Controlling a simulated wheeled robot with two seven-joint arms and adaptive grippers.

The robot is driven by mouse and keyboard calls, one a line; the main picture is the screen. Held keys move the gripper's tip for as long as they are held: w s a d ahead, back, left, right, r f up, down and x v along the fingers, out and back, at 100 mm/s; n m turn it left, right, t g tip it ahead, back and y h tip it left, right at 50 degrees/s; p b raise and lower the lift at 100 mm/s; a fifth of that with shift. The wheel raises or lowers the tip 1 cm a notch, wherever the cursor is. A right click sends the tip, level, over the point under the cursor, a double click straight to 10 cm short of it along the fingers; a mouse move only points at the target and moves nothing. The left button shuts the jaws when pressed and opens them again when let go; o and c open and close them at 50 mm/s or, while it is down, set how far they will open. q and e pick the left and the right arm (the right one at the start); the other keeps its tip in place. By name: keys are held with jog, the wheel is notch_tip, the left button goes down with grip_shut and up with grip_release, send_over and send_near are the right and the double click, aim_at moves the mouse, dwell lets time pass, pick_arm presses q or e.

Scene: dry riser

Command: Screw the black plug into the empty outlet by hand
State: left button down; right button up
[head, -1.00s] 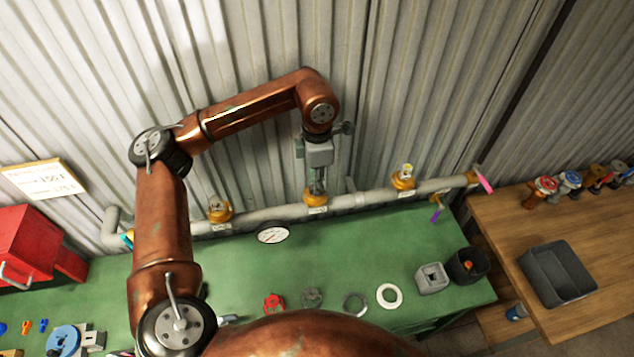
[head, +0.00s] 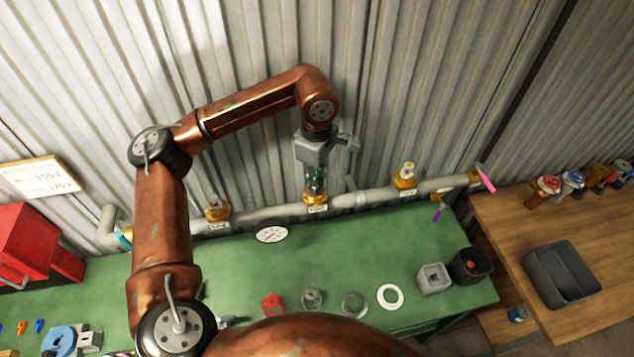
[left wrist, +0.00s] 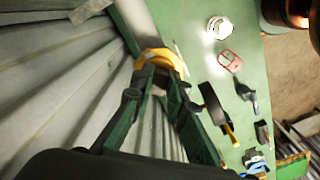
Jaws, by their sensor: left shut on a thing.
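A grey pipe (head: 270,213) runs along the back of the green bench with brass outlets on top. My left gripper (head: 317,192) points down over the middle brass outlet (head: 316,197), with its fingers close together. In the left wrist view, the fingertips (left wrist: 160,84) meet just at the yellow outlet rim (left wrist: 160,58). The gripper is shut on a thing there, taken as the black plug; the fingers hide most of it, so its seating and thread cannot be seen. The left outlet (head: 217,209) and right outlet (head: 405,178) each carry a pale fitting. My right gripper is not in view.
A round gauge (head: 272,233) is in front of the pipe. Rings and a red handwheel (head: 273,303) lie at the bench front, with a grey block (head: 433,278) and a black cup (head: 470,266) at right. Corrugated wall (head: 430,90) stands close behind the pipe.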

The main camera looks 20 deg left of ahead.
pick_arm(q)
jog(key=m, duration=0.3)
jog(key=shift+s, duration=0.1)
jog(key=shift+m+b, duration=0.55)
jog(key=shift+m, duration=0.65)
jog(key=c, duration=1.8)
grip_release()
notch_tip(320, 180, up, 12)
jog(key=shift+r, duration=0.1)
jog(key=shift+a, duration=0.1)
